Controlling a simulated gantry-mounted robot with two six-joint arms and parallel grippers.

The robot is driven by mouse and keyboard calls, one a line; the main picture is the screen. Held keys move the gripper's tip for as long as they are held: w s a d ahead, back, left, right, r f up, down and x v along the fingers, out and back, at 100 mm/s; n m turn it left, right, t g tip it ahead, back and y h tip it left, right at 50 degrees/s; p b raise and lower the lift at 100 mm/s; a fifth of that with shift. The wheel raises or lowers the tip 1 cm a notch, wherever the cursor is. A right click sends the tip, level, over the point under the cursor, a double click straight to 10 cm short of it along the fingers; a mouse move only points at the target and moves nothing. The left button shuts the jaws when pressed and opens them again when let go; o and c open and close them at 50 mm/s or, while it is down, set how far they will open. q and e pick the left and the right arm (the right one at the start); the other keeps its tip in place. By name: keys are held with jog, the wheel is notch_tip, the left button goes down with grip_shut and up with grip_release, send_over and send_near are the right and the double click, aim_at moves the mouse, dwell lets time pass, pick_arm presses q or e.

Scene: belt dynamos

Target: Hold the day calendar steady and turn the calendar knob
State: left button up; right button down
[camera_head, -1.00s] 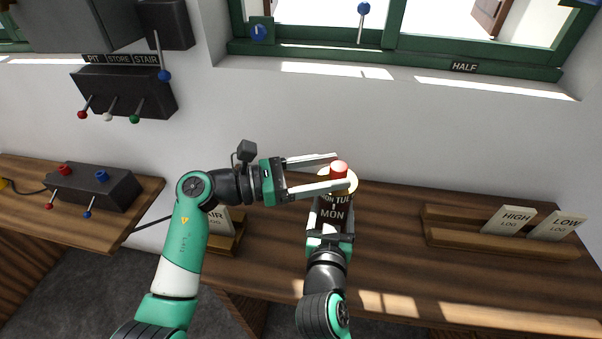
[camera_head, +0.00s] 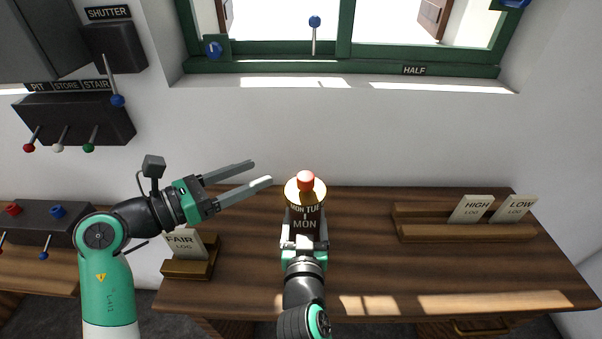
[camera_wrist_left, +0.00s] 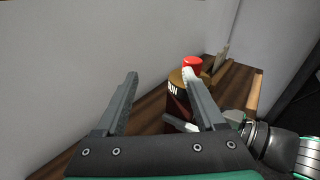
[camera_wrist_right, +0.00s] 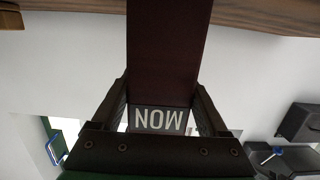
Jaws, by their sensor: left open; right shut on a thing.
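My right gripper (camera_head: 304,240) is shut on the calendar's body from the front; in the right wrist view the fingers flank the MON face (camera_wrist_right: 158,120). My left gripper (camera_head: 262,173) is open and empty, to the left of the knob and apart from it. In the left wrist view the knob (camera_wrist_left: 192,65) shows beyond the right finger, which partly hides the calendar.
A rack (camera_head: 462,230) with HIGH and LOW cards stands on the right. A FAIR card (camera_head: 182,243) in a holder stands at the left desk end. Switch boxes with levers (camera_head: 75,118) are on the left wall. The desk between calendar and right rack is clear.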

pick_arm(q)
jog(key=n+t+y, duration=0.1)
jog(key=t+y, duration=0.1)
jog(key=t, duration=0.2)
send_near(305, 187)
jog(key=w+d, duration=0.1)
jog(key=w, duration=0.1)
jog(key=shift+n+y, duration=0.3)
jog(key=shift+y, duration=0.1)
jog(key=x, duration=1.2)
jog(key=shift+w+r, duration=0.2)
jog(key=shift+r, duration=0.15)
grip_shut()
